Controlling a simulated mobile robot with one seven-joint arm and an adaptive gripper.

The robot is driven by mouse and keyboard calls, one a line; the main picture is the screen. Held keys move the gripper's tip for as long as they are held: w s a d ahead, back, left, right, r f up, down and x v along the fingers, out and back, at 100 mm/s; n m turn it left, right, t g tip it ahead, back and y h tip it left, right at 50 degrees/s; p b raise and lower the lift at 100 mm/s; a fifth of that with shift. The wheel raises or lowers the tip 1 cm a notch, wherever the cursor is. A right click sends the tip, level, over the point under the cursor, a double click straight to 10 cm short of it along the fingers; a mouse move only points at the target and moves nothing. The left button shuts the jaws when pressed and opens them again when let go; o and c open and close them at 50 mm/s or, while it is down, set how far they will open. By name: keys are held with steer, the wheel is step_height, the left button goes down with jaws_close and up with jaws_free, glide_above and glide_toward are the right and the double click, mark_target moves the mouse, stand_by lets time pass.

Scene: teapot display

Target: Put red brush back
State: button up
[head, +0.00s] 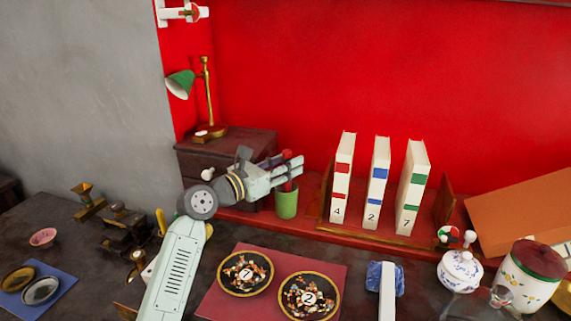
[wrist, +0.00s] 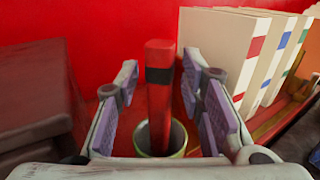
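The red brush (wrist: 160,103) shows as a red handle with a black band. It stands nearly upright with its lower end inside the green cup (head: 287,204), whose rim (wrist: 179,142) also shows in the wrist view. In the head view a bit of the red brush (head: 287,155) shows above my gripper (head: 289,170). My gripper is open, with its purple-padded fingers on either side of the brush and a visible gap on each side. The brush's lower end is hidden in the cup.
Books numbered 4, 2 and 7 (head: 373,190) stand between bookends right of the cup. A dark wooden box (head: 225,146) with a green lamp (head: 205,95) is at left. Two bowls (head: 245,273) (head: 309,297) sit on a red mat (head: 263,252) in front. The red wall is close behind.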

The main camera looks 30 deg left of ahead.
steer(key=shift+r, duration=0.15)
steer(key=b+v, duration=0.4)
steer(key=v, duration=0.8)
steer(key=shift+a, duration=0.15)
stand_by(0.8)
